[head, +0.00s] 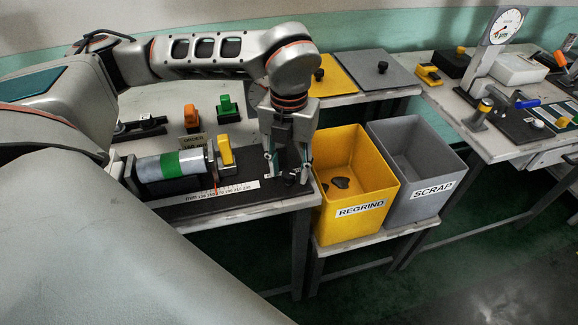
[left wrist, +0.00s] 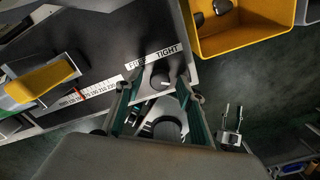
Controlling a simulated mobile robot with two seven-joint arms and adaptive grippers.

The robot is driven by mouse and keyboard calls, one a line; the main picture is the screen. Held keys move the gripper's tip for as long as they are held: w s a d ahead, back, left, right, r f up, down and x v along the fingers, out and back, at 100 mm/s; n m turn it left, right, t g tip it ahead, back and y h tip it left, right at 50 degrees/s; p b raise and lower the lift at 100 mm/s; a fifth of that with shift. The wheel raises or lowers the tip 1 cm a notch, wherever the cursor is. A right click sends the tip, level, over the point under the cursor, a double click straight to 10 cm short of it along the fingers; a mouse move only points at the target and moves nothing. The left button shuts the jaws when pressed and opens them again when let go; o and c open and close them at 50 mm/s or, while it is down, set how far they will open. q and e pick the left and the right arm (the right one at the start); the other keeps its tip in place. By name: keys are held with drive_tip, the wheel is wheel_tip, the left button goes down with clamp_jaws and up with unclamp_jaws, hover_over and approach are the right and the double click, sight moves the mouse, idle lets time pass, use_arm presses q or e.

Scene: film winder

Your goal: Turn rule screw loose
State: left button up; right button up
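The rule screw (left wrist: 160,77) is a black round knob with a pale mark, at the end of the white rule (left wrist: 95,90) beside a label reading FREE and TIGHT (left wrist: 168,49). The rule (head: 232,189) also shows in the head view, on the dark base of the winder. My left gripper (head: 287,170) points down over the right end of that base. In the left wrist view its fingers (left wrist: 155,92) are apart, with the knob between and beyond their tips; I cannot tell whether they touch it.
The winder's roll (head: 180,165) and yellow lever (head: 226,152) stand left of the gripper. A yellow REGRIND bin (head: 357,223) and grey SCRAP bin (head: 425,205) stand right of the bench edge. A second bench with a dial gauge (head: 506,25) is further right.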

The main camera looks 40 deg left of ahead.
sight(289, 172)
use_arm(q)
wheel_tip(289, 172, up, 12)
idle(0.5)
idle(0.6)
